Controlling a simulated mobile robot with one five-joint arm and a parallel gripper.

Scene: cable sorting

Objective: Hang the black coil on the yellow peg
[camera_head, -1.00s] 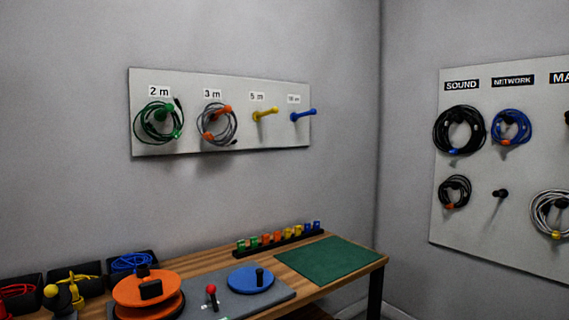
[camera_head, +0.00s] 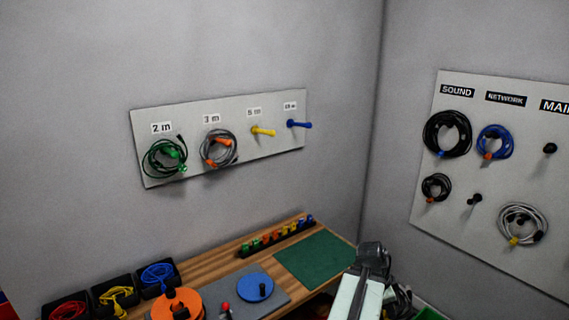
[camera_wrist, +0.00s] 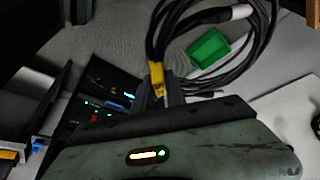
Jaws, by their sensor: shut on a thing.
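The yellow peg (camera_head: 263,131) sticks out bare from the pale wall board under the "5 m" label. My gripper (camera_wrist: 160,94) is shut on the black coil (camera_wrist: 262,42), at its yellow band, in the wrist view. The coil's loops hang out beyond the fingers, and it has a light grey end piece. In the head view my arm rises at the bottom right, with part of the black coil (camera_head: 401,303) beside it. The fingertips are hidden there. The coil is well below and to the right of the yellow peg.
On the same board (camera_head: 222,186), a green coil (camera_head: 165,159) and a grey coil (camera_head: 219,148) hang left of the yellow peg; the blue peg (camera_head: 299,124) at right is bare. A workbench with a green mat (camera_head: 314,260) stands below. Another board (camera_head: 455,222) with several coils is at right.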

